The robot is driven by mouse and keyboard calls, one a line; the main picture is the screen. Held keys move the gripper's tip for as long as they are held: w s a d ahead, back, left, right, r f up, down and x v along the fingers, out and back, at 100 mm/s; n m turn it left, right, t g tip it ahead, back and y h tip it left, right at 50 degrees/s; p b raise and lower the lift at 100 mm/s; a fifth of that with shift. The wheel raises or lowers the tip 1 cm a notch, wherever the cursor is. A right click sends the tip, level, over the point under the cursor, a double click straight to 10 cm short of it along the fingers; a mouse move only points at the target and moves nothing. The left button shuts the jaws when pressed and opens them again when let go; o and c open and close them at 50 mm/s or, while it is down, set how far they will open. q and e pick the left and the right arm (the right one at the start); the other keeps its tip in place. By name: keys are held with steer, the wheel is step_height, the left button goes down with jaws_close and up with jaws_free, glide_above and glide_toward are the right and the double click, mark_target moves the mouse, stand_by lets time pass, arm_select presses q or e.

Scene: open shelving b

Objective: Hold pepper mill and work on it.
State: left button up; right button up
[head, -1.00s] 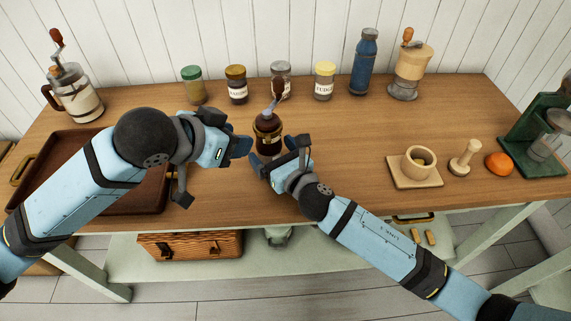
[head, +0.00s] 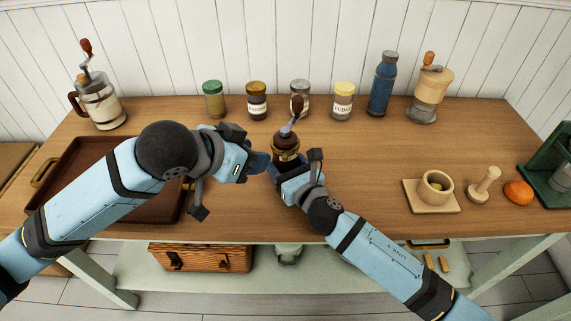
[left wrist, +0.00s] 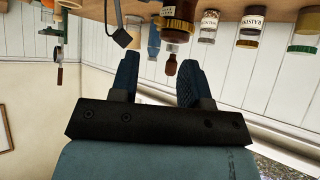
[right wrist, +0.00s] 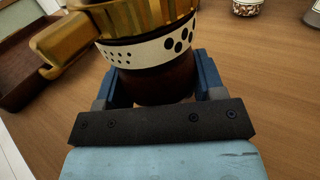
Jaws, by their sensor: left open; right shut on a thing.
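The pepper mill (head: 285,143) is dark brown with a brass-coloured band and a crank topped by a brown knob (head: 297,105). It stands upright at the middle of the wooden table. My right gripper (head: 287,172) is shut on its dark lower body. In the right wrist view, the mill's brass part and dotted white band (right wrist: 150,45) rise above the fingers. My left gripper (head: 262,161) is open and empty, just left of the mill. In the left wrist view, the mill (left wrist: 180,18) and its knob (left wrist: 171,65) appear upside down beyond the open fingers (left wrist: 157,78).
Several jars (head: 257,101), a blue bottle (head: 382,85) and a wooden grinder (head: 430,92) line the back. A brown tray (head: 75,158) lies under my left arm. Bare table lies between.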

arm_select(q)
steer(key=shift+c, duration=0.4)
steer(key=m+t+y, duration=0.7)
steer(key=m+t, duration=0.4)
steer(key=m, duration=1.6)
glide_toward(285, 159)
steer(key=w, duration=0.8)
steer(key=shift+w+d+r, duration=0.1)
steer(key=shift+w+r, duration=0.1)
steer(key=shift+w, duration=0.05)
steer(key=shift+c, duration=0.4)
